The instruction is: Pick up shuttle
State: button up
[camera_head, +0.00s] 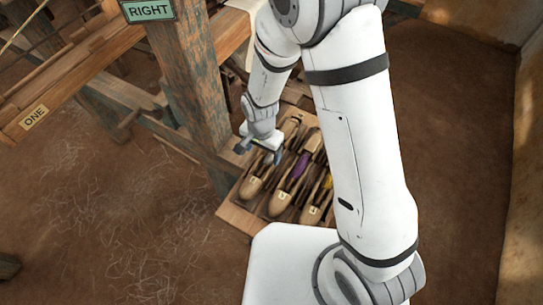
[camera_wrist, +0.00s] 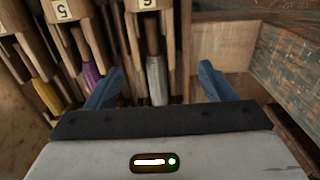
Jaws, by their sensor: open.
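Several wooden boat-shaped shuttles lie side by side in a wooden tray (camera_head: 236,217) in the head view. My gripper (camera_head: 260,153) is over the left end of the row, above the leftmost shuttle (camera_head: 253,183). In the wrist view my gripper (camera_wrist: 160,76) is open, with its blue fingers spread. A shuttle with grey thread (camera_wrist: 157,82) lies between and beyond them, with a clear gap to the right finger. To its left are a shuttle with purple thread (camera_wrist: 92,76) and one with yellow thread (camera_wrist: 43,92). My gripper body hides their near ends.
The loom's thick post (camera_head: 185,75), with a RIGHT sign (camera_head: 148,10), stands close left of the tray. A beam marked ONE (camera_head: 34,117) is further left. In the wrist view a wooden beam (camera_wrist: 284,68) runs just right of the shuttles. The earth floor at right (camera_head: 450,150) is clear.

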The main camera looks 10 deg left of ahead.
aim_at(265, 164)
jog(key=f, duration=0.3)
jog(key=shift+s+d+f+p, duration=0.1)
jog(key=shift+d+f+p, duration=0.1)
jog(key=shift+d+p, duration=0.2)
jog(key=shift+f, duration=0.7)
jog(key=c, duration=1.2)
